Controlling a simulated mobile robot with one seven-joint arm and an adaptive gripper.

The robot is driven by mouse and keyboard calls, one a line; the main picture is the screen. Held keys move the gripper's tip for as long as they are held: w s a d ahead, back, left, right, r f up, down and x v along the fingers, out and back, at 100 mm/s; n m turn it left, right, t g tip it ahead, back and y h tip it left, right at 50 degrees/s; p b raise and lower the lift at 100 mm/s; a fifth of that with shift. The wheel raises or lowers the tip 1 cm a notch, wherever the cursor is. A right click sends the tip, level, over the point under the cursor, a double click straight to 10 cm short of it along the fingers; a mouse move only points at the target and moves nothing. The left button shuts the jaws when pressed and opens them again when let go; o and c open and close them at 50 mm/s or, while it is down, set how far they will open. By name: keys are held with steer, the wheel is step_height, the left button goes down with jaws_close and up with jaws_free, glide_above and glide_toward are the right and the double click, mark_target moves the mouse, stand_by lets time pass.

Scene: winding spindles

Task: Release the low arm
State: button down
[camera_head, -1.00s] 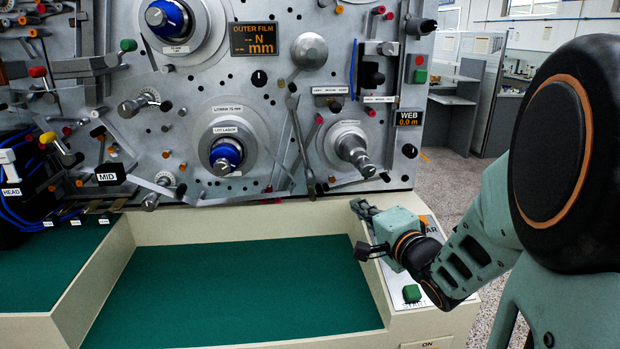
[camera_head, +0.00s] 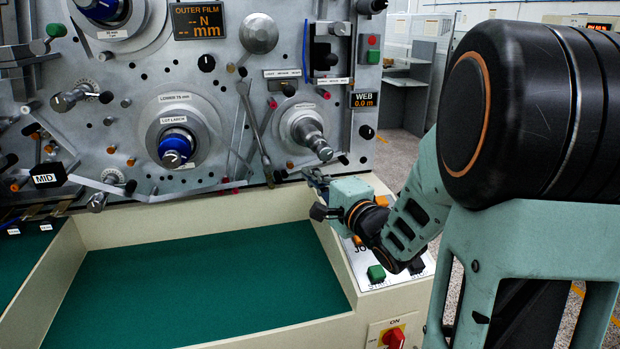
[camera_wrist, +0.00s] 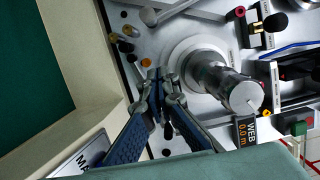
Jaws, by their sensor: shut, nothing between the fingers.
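My gripper (camera_head: 312,178) is shut and empty, low in front of the machine panel at the right end of the tray. In the wrist view its blue fingers (camera_wrist: 160,92) point at the panel, beside the lower right metal spindle (camera_wrist: 225,85). That spindle also shows in the head view (camera_head: 305,130), just above my gripper.
The lower blue-capped spindle (camera_head: 176,147) sits further left, and the MID tag (camera_head: 48,175) beyond it. A green-floored tray (camera_head: 200,290) lies empty below the panel. A green button (camera_head: 376,273) and a red switch (camera_head: 393,337) are on the right ledge, under my arm.

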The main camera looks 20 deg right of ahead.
steer(key=w+a, duration=0.5)
steer(key=w, duration=0.1)
steer(key=shift+w+a, duration=0.15)
steer(key=shift+a, duration=0.2)
steer(key=a+f+m+t+b, duration=0.1)
steer(key=a+m+b, duration=0.2)
steer(key=a, duration=0.3)
steer(key=shift+a+f+m+b, duration=0.15)
steer(key=shift+a+m+b, duration=0.15)
steer(key=shift+m, duration=0.2)
steer(key=shift+a, duration=0.1)
